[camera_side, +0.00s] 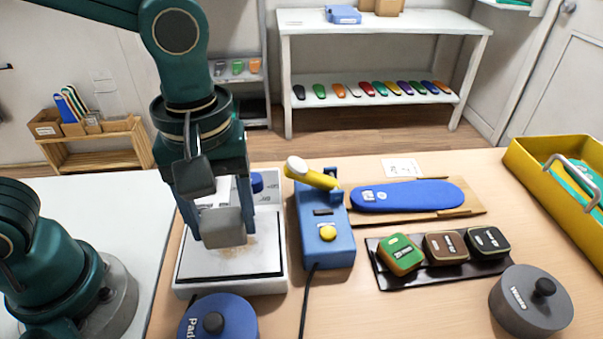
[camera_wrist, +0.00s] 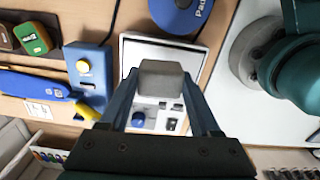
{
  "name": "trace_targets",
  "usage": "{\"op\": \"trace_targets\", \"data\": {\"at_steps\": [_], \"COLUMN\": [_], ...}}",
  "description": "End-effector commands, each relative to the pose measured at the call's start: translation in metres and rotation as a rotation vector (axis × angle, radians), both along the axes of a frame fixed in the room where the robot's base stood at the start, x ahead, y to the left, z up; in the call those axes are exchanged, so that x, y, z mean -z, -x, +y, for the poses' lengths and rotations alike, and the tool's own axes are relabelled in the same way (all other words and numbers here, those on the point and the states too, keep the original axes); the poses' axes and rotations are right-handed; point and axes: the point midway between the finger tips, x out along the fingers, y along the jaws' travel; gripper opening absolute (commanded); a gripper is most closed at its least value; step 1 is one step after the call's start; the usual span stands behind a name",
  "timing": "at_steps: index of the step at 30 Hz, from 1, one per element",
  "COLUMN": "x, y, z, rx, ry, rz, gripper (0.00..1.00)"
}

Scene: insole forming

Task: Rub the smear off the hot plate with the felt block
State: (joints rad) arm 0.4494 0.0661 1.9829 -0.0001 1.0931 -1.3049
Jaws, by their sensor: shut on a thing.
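My gripper (camera_side: 220,215) is shut on the grey felt block (camera_side: 223,228), which also shows between the fingers in the wrist view (camera_wrist: 162,82). The block is over the middle of the hot plate (camera_side: 268,282), a pale unit with a dark-edged flat top; I cannot tell whether it touches the plate. A faint brownish smear (camera_side: 248,244) shows on the plate beside and below the block. The block and fingers hide part of it. In the wrist view the block covers part of the plate (camera_wrist: 195,52) and no smear can be made out.
A blue device (camera_side: 325,235) with a yellow button and yellow handle stands right of the plate. A blue round "Pad" pot (camera_side: 218,320) is in front. A blue insole (camera_side: 405,196), a dark tray with several blocks (camera_side: 380,275), a grey "Waste" pot (camera_side: 530,302) and a yellow crate (camera_side: 555,195) lie further right.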

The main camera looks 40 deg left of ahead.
Motion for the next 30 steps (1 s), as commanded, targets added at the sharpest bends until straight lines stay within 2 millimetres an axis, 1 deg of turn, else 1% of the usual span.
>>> {"op": "trace_targets", "data": {"at_steps": [14,17,18,20,22,23,30], "x": [0.044,0.062,0.054,0.055,0.060,0.057,0.059], "y": [0.000,0.001,-0.004,-0.008,-0.012,-0.015,-0.030], "z": [0.000,0.001,0.003,0.007,0.012,0.014,0.029], "rx": [0.000,0.000,-0.005,-0.005,-0.005,-0.006,-0.005], "ry": [-0.001,-0.004,0.001,0.001,-0.001,0.000,0.000], "rz": [0.003,0.008,-0.002,-0.001,0.003,-0.001,-0.001], "gripper": [0.19,0.19,0.13,0.12,0.12,0.12,0.12]}}
